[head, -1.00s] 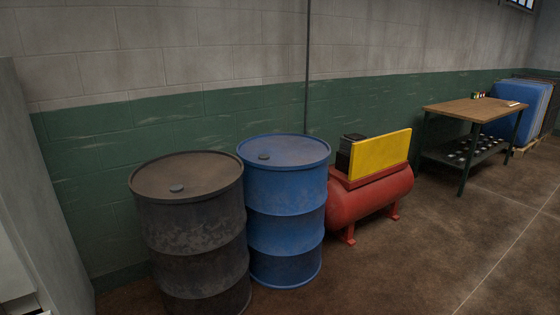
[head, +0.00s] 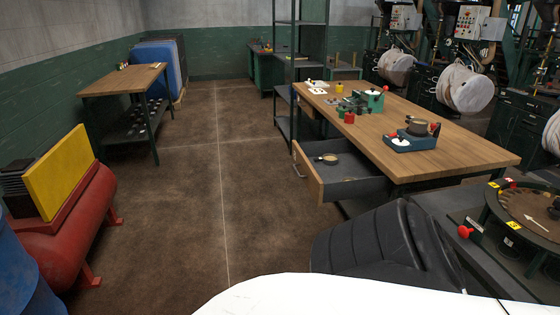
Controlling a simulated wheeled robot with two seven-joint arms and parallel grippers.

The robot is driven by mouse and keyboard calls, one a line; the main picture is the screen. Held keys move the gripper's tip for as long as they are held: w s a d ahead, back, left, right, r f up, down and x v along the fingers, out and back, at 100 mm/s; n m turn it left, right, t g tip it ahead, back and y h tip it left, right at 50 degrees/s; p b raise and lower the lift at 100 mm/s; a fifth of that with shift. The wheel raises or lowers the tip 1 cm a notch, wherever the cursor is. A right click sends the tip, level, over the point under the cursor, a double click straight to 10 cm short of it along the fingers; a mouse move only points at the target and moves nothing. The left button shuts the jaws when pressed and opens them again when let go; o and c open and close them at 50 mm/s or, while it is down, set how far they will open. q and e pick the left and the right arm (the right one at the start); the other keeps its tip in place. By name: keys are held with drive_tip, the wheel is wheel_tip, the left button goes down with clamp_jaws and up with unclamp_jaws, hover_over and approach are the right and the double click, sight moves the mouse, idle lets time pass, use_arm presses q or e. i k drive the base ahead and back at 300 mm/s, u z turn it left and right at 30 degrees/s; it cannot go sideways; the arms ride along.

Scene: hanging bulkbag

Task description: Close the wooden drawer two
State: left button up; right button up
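An open wooden-fronted drawer (head: 308,184) sticks out to the left from under the long wooden workbench (head: 465,151) in the head view. It has a metal handle (head: 297,163) on its front and a dark inside. A small round object (head: 327,158) lies in it. A second wooden drawer front (head: 306,109) shows farther back under the bench, and how far it is out is hard to tell. Neither of my grippers is in view.
A red compressor (head: 70,225) with a yellow panel is at left. A smaller table (head: 110,82) stands farther back left. Open brown floor (head: 190,200) lies between them and the bench.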

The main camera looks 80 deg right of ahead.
sight(340, 166)
drive_tip(key=z, duration=2.3)
drive_tip(key=i, duration=2.5)
drive_tip(key=z, duration=1)
drive_tip(key=i, duration=0.6)
drive_tip(key=u, duration=0.05)
